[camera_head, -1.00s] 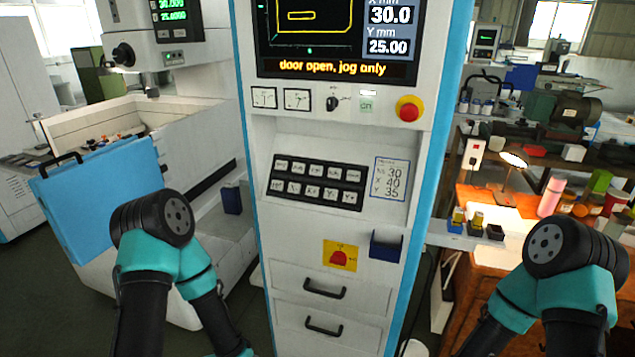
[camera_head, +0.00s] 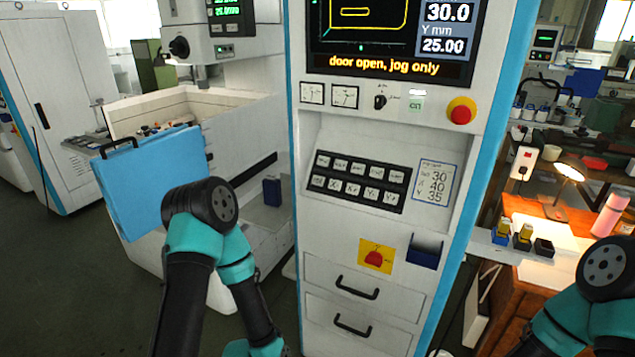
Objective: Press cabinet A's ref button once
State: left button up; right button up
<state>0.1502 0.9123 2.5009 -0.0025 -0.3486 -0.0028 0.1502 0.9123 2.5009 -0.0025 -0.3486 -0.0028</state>
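The control cabinet (camera_head: 330,235) stands in the centre, white with blue edges. Its dark keypad (camera_head: 360,182) carries two rows of light buttons; their labels are too small to read surely, so I cannot tell which is the ref button. The screen (camera_head: 390,38) above reads "door open, jog only", with 30.0 and Y 25.00. No cabinet letter is legible. My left arm rises at lower left, in front of the machine, and my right arm at lower right. The fingers of both grippers are not in view. Nothing of mine touches the keypad.
A red stop knob (camera_head: 461,111) sits right of the dials. A blue machine door (camera_head: 150,180) hangs open at left. A yellow plate with a red switch (camera_head: 376,257) and a blue holder (camera_head: 425,251) are below the keypad. A lit lamp (camera_head: 568,172) stands on the right bench.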

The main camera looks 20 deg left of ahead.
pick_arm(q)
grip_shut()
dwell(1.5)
